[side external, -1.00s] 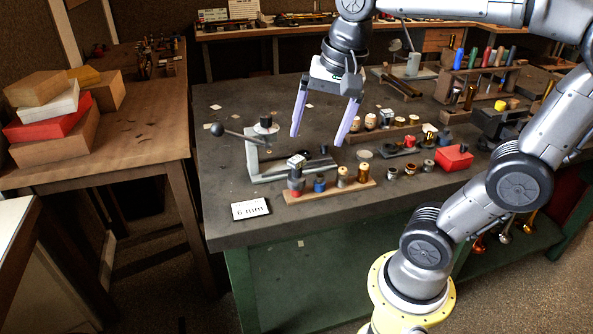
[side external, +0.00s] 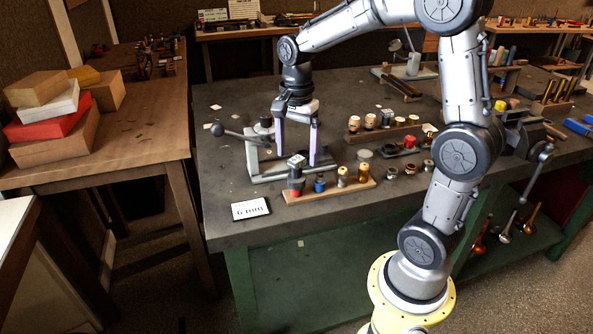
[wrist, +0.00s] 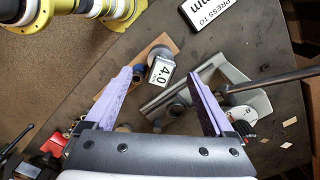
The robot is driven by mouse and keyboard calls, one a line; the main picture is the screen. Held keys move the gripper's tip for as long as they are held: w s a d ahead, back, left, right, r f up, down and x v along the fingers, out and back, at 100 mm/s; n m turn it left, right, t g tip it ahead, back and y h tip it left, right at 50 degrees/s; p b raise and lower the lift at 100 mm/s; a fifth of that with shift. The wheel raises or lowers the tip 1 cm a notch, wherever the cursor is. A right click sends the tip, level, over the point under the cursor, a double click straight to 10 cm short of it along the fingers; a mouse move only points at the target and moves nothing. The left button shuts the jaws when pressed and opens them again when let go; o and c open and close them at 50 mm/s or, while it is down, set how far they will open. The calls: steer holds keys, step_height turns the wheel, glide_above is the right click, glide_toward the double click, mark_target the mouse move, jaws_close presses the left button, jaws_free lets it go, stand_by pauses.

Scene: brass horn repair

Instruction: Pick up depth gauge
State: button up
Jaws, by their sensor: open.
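The depth gauge, which I take to be the small upright piece with a display reading 4.0 (wrist: 160,73), stands at the left end of a wooden strip. In the side view the gauge (side external: 296,163) has a pale square top on a dark body. My gripper (side external: 297,159) is open, pointing down, with its lilac fingers on either side of the gauge in the picture. In the wrist view the fingers (wrist: 160,75) also flank the display with gaps on both sides. I cannot tell how far above it the tips are. Nothing is held.
A grey press frame (side external: 268,175) with a ball-ended lever (side external: 232,132) stands close behind. The wooden strip (side external: 330,192) also holds several small plugs. A card (side external: 250,208) lies in front at the left. Another strip of parts (side external: 385,132) is behind right.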

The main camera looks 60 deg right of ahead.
mark_target(296, 170)
steer(key=shift+w+f, duration=0.1)
steer(key=shift+f, duration=2.95)
steer(key=shift+r, duration=0.1)
jaws_close()
